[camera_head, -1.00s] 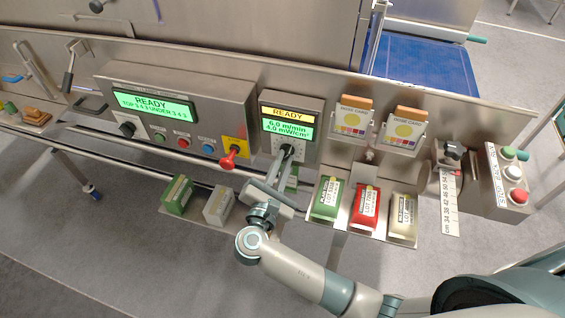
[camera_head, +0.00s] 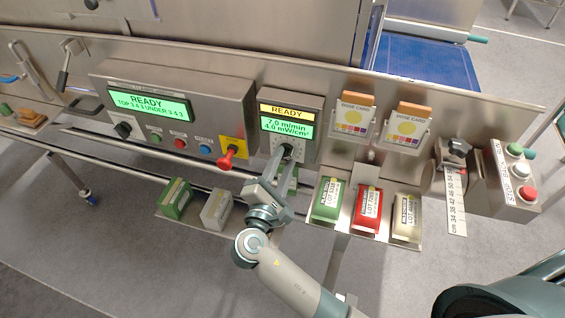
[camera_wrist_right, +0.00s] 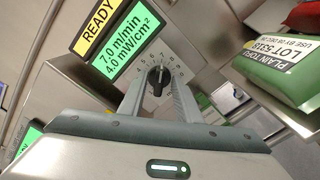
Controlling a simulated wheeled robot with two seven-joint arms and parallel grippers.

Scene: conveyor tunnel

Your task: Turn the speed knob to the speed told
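The speed knob (camera_wrist_right: 157,80) is a small black knob with a pale pointer line, set in a numbered dial (camera_wrist_right: 160,62) below the small display. The display (camera_head: 287,123) reads READY, 7.0 m/min and 4.0 mW/cm²; it also shows in the right wrist view (camera_wrist_right: 122,48). My right gripper (camera_head: 286,153) is at this knob, one finger on either side of it in the right wrist view (camera_wrist_right: 158,85), and looks shut on it. The fingers partly hide the knob in the head view. My left gripper is not in view.
Dose cards (camera_head: 404,128) stand to the right. Green (camera_head: 327,200), red (camera_head: 367,209) and beige (camera_head: 406,217) lot blocks lie close by on the right.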

